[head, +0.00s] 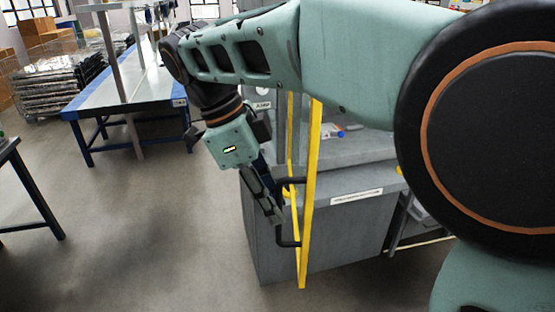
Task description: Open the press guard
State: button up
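The press guard (309,190) is a yellow upright frame in front of the grey press cabinet, seen nearly edge-on. A black bar handle (288,244) stands out from its left side. My gripper (275,212) points down at the handle, with its fingers at the handle's upright part. The fingers overlap the handle in this view, so I cannot tell whether they touch or grip it. My arm hides the upper part of the guard and much of the press.
The grey cabinet (345,225) with a white label stands right behind the guard. A blue-edged workbench (115,92) is at the back left, and a dark table (30,190) is at the left edge. The floor (160,240) left of the cabinet is clear.

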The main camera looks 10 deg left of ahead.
jog(key=v, duration=0.9)
jog(key=shift+r, duration=0.15)
